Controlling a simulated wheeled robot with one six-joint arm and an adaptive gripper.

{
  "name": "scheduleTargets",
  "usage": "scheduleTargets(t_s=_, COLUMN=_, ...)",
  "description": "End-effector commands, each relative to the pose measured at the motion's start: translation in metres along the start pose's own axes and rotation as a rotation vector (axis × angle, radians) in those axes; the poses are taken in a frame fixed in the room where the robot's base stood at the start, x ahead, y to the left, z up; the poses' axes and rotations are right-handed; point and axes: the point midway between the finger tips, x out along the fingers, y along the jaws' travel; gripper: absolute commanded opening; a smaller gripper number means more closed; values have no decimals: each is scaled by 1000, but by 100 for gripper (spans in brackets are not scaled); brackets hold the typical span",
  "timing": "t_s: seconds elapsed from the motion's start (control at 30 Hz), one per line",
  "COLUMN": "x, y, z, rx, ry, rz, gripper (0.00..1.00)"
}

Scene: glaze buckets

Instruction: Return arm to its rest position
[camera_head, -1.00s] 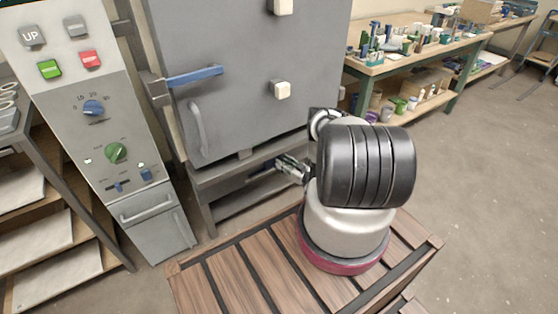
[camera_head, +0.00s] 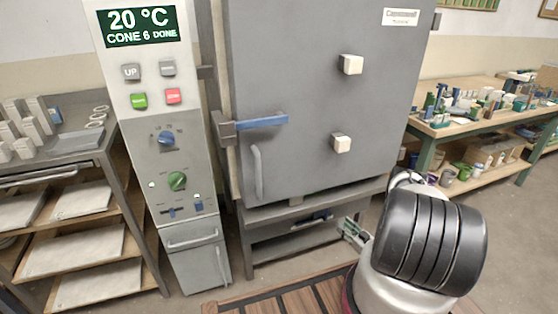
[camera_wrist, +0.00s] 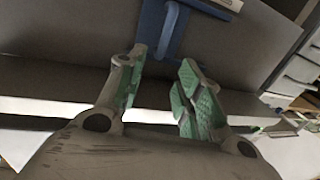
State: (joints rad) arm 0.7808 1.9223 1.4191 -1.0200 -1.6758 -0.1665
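My arm (camera_head: 432,243) is folded at the right of the head view, over the wooden-slatted deck. My gripper (camera_wrist: 163,60) is open in the wrist view, with green-padded fingers apart and nothing between them. In the head view my gripper (camera_head: 352,233) shows small and partly hidden behind the arm, low beside the kiln's stand. A blue bar-like part (camera_wrist: 165,28) lies beyond the fingertips in the wrist view. I cannot tell whether the fingers touch it.
The grey kiln (camera_head: 310,100) is shut, with a blue latch handle (camera_head: 260,121). Its control panel (camera_head: 165,150) reads 20 °C, CONE 6 DONE. A shelf rack (camera_head: 75,150) stands left. A workbench (camera_head: 440,128) with bottles stands right. Open floor lies at far right.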

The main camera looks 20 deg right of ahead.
Motion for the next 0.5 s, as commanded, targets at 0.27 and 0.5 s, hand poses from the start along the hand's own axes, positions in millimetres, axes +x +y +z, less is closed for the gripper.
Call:
scheduleTargets(t_s=0.27, x=-10, y=-4, z=55, rx=33, ry=-234, rz=0, gripper=35)
scheduleTargets(t_s=0.5, x=-92, y=-23, z=146, rx=170, ry=-769, rz=64, gripper=35)
